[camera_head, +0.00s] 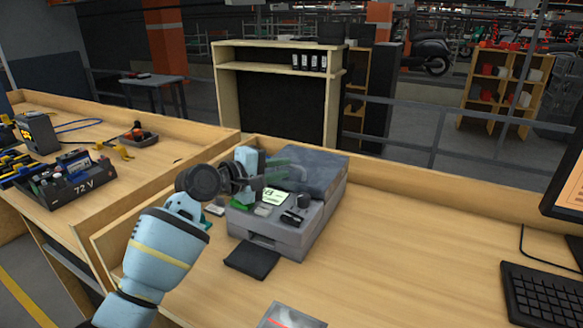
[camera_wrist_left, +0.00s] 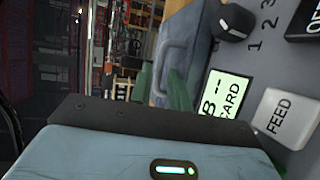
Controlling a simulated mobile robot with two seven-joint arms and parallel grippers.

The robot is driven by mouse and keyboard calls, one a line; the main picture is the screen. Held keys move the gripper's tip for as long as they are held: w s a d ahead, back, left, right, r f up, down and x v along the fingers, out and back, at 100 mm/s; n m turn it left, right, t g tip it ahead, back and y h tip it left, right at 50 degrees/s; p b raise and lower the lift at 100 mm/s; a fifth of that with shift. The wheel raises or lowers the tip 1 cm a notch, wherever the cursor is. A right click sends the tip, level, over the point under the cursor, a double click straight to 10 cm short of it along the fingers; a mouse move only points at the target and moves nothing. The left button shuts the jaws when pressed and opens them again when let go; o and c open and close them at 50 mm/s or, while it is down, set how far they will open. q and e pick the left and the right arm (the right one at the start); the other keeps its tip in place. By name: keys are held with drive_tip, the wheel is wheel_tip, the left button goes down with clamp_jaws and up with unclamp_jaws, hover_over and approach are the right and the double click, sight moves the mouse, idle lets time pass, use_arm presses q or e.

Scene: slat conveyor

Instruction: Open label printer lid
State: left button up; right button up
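The grey label printer (camera_head: 268,236) stands on the bench with its dark blue-grey lid (camera_head: 322,170) lying closed over the back part. In the left wrist view the lid (camera_wrist_left: 202,38) has a raised bar handle (camera_wrist_left: 178,55). My left gripper (camera_head: 280,172) reaches in from the left, at the front edge of the lid, above the printer's panel. In the wrist view its green fingertips (camera_wrist_left: 163,88) are close to the near end of the handle, one on each side. Whether they touch it is unclear; the gripper body hides their lower parts. My right gripper is out of view.
The printer's panel has a lit display (camera_wrist_left: 225,95), a FEED button (camera_wrist_left: 283,118) and a dark knob (camera_wrist_left: 236,22). A black pad (camera_head: 252,261) lies before the printer. A keyboard (camera_head: 540,295) and monitor (camera_head: 567,190) stand at right. The bench between is clear.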

sight(289, 167)
use_arm(q)
drive_tip(key=shift+x, duration=1.9)
clamp_jaws()
